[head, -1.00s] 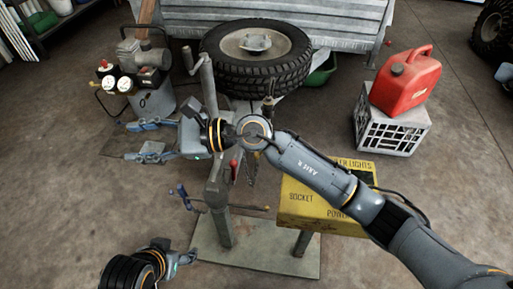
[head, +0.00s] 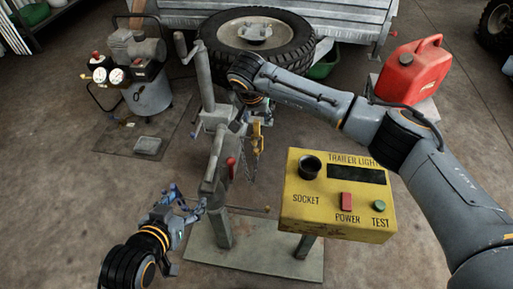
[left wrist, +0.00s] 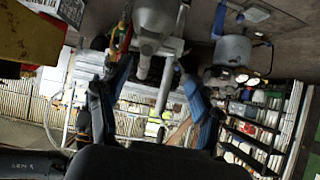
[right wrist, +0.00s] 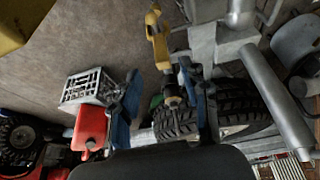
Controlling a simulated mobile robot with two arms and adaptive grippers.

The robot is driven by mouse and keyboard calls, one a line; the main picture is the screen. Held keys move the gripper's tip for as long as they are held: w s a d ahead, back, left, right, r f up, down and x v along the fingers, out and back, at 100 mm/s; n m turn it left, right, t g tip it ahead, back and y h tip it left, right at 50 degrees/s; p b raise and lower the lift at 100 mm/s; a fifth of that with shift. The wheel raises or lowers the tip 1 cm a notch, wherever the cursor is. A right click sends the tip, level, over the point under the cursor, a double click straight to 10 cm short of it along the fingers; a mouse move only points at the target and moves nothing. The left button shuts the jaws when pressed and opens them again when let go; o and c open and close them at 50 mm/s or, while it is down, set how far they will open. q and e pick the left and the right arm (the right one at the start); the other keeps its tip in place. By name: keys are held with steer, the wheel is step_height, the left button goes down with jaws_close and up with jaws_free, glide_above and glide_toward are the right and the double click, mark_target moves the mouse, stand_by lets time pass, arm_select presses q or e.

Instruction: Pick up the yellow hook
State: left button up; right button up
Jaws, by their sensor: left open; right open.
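The yellow hook (head: 257,138) hangs at the right side of the grey metal stand (head: 213,150), with a chain beside it. My right gripper (head: 258,108) is just above the hook in the head view, partly hidden by its own arm. In the right wrist view the hook (right wrist: 159,45) shows beyond the open fingers (right wrist: 161,75), roughly in line with the gap between them. I cannot tell whether they touch it. My left gripper (head: 184,203) is open and empty, low at the left of the stand.
A yellow trailer-light test box (head: 335,205) stands right of the hook, under my right forearm. A tyre (head: 290,72) lies behind. A red fuel can (head: 408,70) on a crate is at the right, and a compressor (head: 148,92) at the left. Floor at the front left is clear.

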mark_target(256, 122)
steer(key=shift+x, duration=0.85)
steer(key=b+x, duration=0.1)
steer(key=x, duration=0.3)
steer(key=shift+w+a+f+b, duration=0.15)
steer(key=shift+w+a+b, duration=0.05)
steer(key=shift+b, duration=0.2)
steer(key=shift+w+f, duration=0.1)
steer(key=shift+f, duration=0.05)
arm_select(q)
steer(key=w+d+r+t+h, duration=0.1)
steer(key=w+r+t, duration=0.3)
steer(key=r, duration=0.4)
steer(key=shift+d+r+t+h, duration=0.15)
steer(key=shift+d+t+h, duration=0.15)
steer(key=shift+d+t, duration=0.4)
arm_select(e)
jaws_close()
